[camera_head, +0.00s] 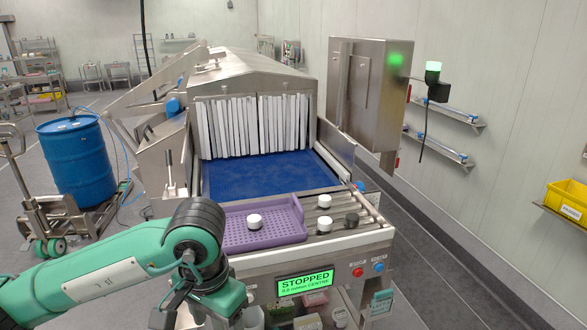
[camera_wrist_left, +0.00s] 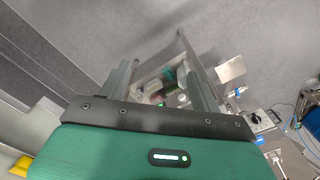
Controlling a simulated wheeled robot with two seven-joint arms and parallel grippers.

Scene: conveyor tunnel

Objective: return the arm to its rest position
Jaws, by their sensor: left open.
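My left arm (camera_head: 100,280) comes in from the left, bends at a dark elbow-like joint in front of the conveyor, and points down. My left gripper (camera_head: 180,312) is at the bottom edge of the head view, low beside the conveyor's front end and partly cut off. In the left wrist view the gripper (camera_wrist_left: 157,52) has its two fingers apart with nothing between them. A shelf with small items shows beyond the fingers. My right gripper is not in view.
A purple tray (camera_head: 233,237) with a white-topped puck (camera_head: 254,221) sits by the blue belt (camera_head: 260,175). Several pucks stand on the rollers (camera_head: 345,205). The display (camera_head: 305,283) reads STOPPED. A blue drum (camera_head: 77,160) stands at left. A yellow bin (camera_head: 567,203) is at right.

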